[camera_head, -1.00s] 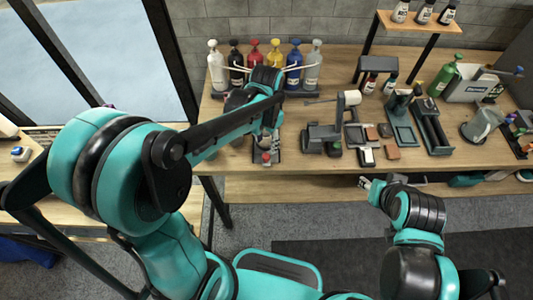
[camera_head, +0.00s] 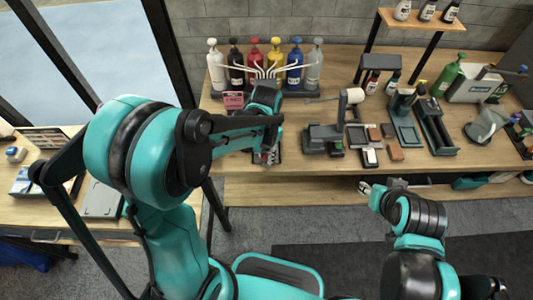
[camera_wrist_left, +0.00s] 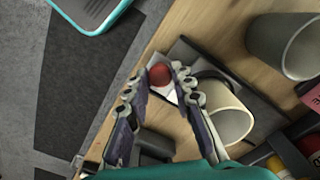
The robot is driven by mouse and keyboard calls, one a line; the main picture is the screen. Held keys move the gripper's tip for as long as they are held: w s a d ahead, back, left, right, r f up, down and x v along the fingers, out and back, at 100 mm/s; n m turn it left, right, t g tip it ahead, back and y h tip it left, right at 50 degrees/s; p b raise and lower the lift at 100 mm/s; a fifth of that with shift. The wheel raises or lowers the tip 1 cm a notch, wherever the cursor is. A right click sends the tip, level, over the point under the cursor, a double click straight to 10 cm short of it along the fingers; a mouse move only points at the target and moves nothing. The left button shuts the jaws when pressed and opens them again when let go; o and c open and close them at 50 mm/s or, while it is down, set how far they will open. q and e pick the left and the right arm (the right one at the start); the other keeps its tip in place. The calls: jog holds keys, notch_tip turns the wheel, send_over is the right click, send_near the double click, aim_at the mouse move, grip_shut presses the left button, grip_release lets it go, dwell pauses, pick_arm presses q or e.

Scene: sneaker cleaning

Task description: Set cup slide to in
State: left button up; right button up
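In the left wrist view, a red ball knob (camera_wrist_left: 160,75) sits on a pale plate at the near end of a dark base (camera_wrist_left: 262,108). A cream cup (camera_wrist_left: 228,112) stands on that base beside my fingers. My left gripper (camera_wrist_left: 159,82) is open, with its two fingers apart on either side of the knob; contact is not clear. In the head view, my left gripper (camera_head: 268,153) is over the front of the table, and my arm mostly hides the device. My right gripper (camera_head: 365,188) is small, in front of the table edge; its finger state is unclear.
A grey cup (camera_wrist_left: 287,45) stands near the cream one. Coloured bottles (camera_head: 273,60) with pale tubes line the back. A pink-labelled item (camera_head: 234,100) is left of my wrist. A grey stand with a roller (camera_head: 322,138) and small blocks lie to the right.

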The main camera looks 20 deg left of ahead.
pick_arm(q)
grip_shut()
jog(key=w+a, duration=0.1)
jog(key=w, duration=0.4)
jog(key=w+a, duration=0.2)
jog(key=w, duration=0.3)
jog(key=w+a, duration=0.1)
jog(key=w, duration=0.4)
jog(key=shift+w+a, duration=0.25)
jog(key=shift+w, duration=0.1)
jog(key=shift+r, duration=0.1)
jog(key=o, duration=0.9)
grip_release()
jog(key=shift+c, duration=0.2)
jog(key=shift+w, duration=0.15)
